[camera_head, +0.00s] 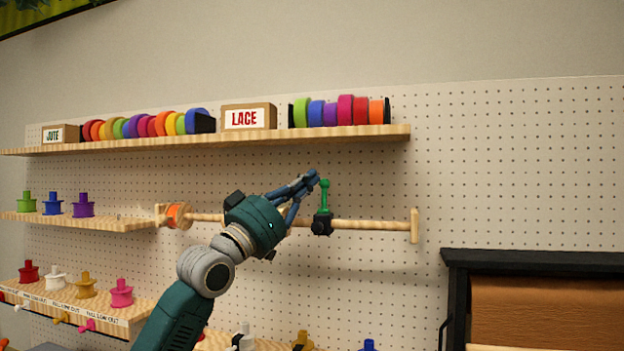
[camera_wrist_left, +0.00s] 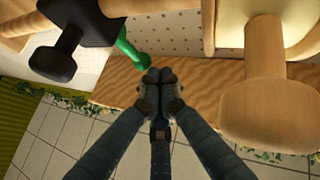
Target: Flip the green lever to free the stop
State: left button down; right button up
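The green lever (camera_head: 325,195) stands upright on a black stop (camera_head: 322,223), which sits on a horizontal wooden rod (camera_head: 370,225) in front of the pegboard. In the left wrist view the green lever (camera_wrist_left: 130,47) is at the upper middle, just left of my fingertips. The black stop (camera_wrist_left: 85,22) with its dark knob is at the upper left there. My left gripper (camera_head: 314,178) is close to the lever's upper end, on its left side. Its fingertips (camera_wrist_left: 160,77) are together with nothing visible between them. I cannot tell whether they touch the lever. My right gripper is not in view.
An orange spool (camera_head: 175,215) is on the rod's left part. A shelf (camera_head: 300,136) with ribbon rolls and a LACE box (camera_head: 248,117) runs above. A black-framed brown roll (camera_head: 545,310) is at lower right. A large wooden knob (camera_wrist_left: 265,105) is right of my fingers.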

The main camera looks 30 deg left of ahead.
pick_arm(q)
jog(key=shift+w+a+r+n+g+y+p, duration=0.2)
jog(key=shift+w+n+g+y+p, duration=0.25)
jog(key=shift+p, duration=0.5)
